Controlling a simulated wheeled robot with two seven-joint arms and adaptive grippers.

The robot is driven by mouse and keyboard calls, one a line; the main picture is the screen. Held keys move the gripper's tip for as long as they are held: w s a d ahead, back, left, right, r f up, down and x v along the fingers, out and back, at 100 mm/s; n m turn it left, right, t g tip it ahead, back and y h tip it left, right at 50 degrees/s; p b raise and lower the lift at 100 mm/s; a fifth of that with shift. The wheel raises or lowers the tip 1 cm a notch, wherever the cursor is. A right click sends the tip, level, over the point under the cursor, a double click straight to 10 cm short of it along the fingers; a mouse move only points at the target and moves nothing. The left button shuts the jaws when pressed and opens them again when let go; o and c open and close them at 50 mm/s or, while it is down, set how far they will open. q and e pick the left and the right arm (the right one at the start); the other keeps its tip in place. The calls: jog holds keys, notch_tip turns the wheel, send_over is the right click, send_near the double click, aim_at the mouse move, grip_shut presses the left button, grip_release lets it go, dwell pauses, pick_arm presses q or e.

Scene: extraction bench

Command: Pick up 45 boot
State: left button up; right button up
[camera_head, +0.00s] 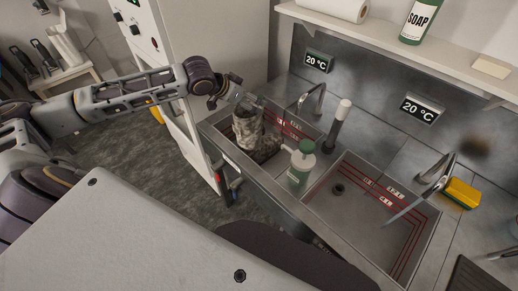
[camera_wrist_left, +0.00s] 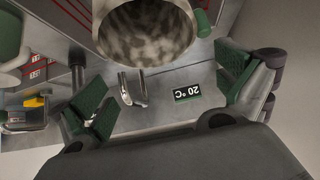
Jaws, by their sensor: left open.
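The boot (camera_head: 248,130), mottled grey and brown, stands in the left sink basin with its shaft up and its foot toward the right. The wrist view looks at the boot's round, open top (camera_wrist_left: 148,35), at the upper middle. My left gripper (camera_head: 238,98) is just above the boot's shaft. In the wrist view my left gripper (camera_wrist_left: 162,84) is open, with its green pads wide apart on either side and nothing between them. Whether a finger touches the boot cannot be told. My right gripper is not in view.
A green-and-white pump bottle (camera_head: 301,163) stands on the divider right of the boot. Metal taps (camera_head: 318,98) and a dark upright handle with a white top (camera_head: 338,122) rise behind the basins. The right basin (camera_head: 350,205) looks empty. A yellow sponge (camera_head: 461,193) lies far right.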

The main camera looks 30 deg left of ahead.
pick_arm(q)
jog(key=shift+x, duration=0.9)
jog(key=shift+d+f, duration=0.1)
jog(key=shift+p+x, duration=0.5)
jog(key=shift+x, duration=2)
jog(key=shift+c, duration=0.3)
jog(key=c, duration=1.7)
jog(key=shift+w, duration=0.1)
jog(key=shift+c, duration=0.8)
jog(key=shift+r, duration=0.2)
